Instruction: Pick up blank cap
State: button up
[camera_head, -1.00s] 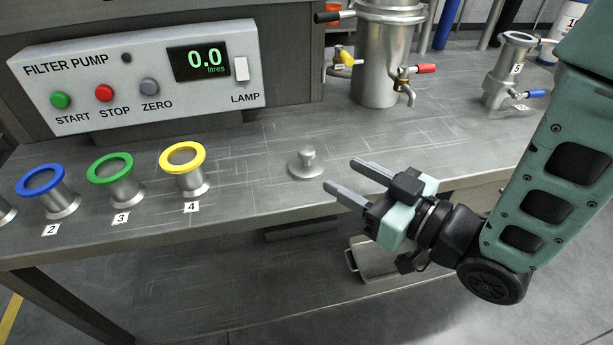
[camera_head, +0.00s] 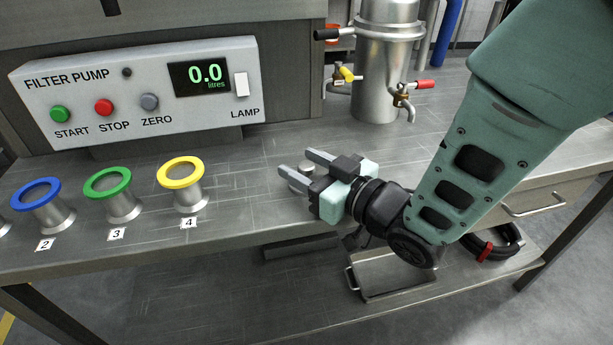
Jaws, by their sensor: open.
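The blank cap (camera_head: 301,178) is a small grey metal disc with a knob on top. It sits on the steel bench, right of the yellow-rimmed port 4. My gripper (camera_head: 297,160) is open and points left and away over the bench. Its two fingers are over or around the cap in the picture, and they hide part of it. I cannot tell whether the fingers are at the knob's height or above it, or whether they touch it.
The blue (camera_head: 41,205), green (camera_head: 115,194) and yellow (camera_head: 183,184) rimmed ports stand to the left. The filter pump panel (camera_head: 140,95) is behind them. A steel vessel with taps (camera_head: 378,70) stands behind my gripper. A tray (camera_head: 395,277) is on the lower shelf.

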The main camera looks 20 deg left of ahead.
grip_shut()
